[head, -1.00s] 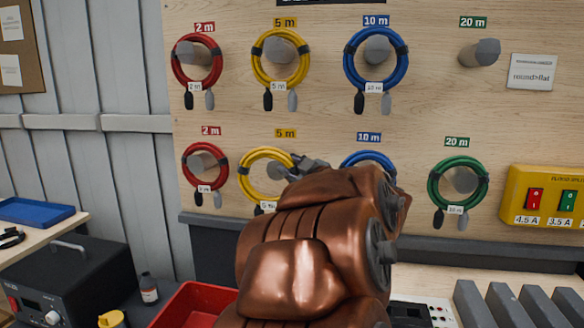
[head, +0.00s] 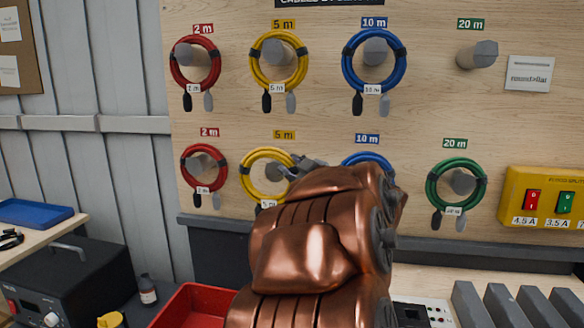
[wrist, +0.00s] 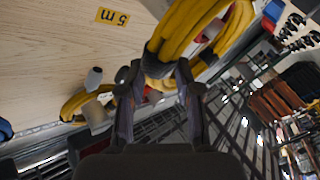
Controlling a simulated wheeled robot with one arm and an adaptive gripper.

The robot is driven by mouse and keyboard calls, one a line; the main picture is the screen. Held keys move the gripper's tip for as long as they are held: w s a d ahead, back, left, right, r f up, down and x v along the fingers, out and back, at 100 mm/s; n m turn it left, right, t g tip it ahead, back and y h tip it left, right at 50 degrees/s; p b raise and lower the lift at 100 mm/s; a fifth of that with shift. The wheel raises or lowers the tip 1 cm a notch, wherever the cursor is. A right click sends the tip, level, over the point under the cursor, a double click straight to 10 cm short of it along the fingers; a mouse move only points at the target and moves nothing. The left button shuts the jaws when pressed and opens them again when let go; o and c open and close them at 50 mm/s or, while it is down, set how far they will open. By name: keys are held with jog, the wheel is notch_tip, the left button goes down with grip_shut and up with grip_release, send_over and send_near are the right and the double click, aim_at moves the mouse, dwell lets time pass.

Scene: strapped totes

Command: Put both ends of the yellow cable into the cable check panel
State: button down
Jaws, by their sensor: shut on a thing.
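The lower yellow cable (head: 248,160) is a coil around a grey peg under a "5 m" label, on the wooden board. My gripper (head: 306,163) is at its right side, partly hidden by my copper arm. In the wrist view the yellow cable (wrist: 190,32) fills the top, and my gripper (wrist: 158,80) is shut on it beside a dark strap. A second yellow cable (head: 256,72) hangs on the peg above. A small device (head: 412,314) with a dark and a light part shows at the bottom; I cannot tell whether it is the cable check panel.
Red (head: 186,176), blue (head: 366,158) and green (head: 483,180) coils hang beside it. A yellow switch box (head: 515,185) is at the right. Grey upright blocks (head: 508,306) stand below it. A red bin (head: 190,305) and black instrument (head: 85,270) are lower left.

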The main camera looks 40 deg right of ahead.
jog(key=w+d+p, duration=0.3)
jog(key=w+d, duration=0.3)
jog(key=d, duration=0.2)
jog(key=shift+f, duration=0.2)
dwell(3.8)
jog(key=shift+a, duration=0.1)
dwell(0.4)
